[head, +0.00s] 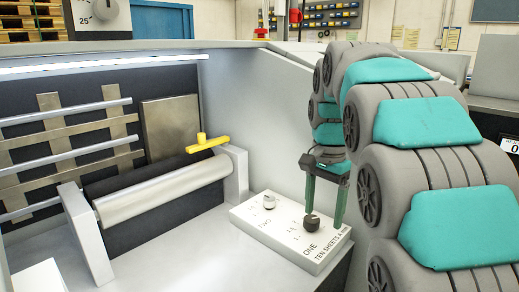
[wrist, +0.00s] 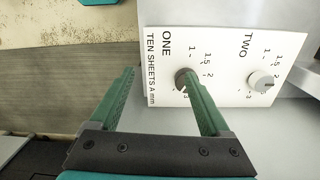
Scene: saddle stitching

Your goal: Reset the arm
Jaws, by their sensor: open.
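My gripper (head: 325,211) is open, its green fingers pointing down at the white control panel. In the head view its fingers stand either side of the dark knob (head: 312,223), which is marked ONE. In the wrist view the gripper (wrist: 160,75) shows its two fingers apart, with the right fingertip overlapping the dark knob (wrist: 181,82). I cannot tell whether a finger touches the knob. The white panel (head: 318,259) also carries a light knob (head: 269,202), marked TWO in the wrist view (wrist: 261,81). My grey and teal arm reaches in from the right.
A roller (head: 165,191) with a yellow handle (head: 207,145) stands left of the panel, between white brackets. Metal rods and strips cross the dark back wall. A grey side wall (head: 255,115) rises behind the panel. The light surface left of the panel is clear.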

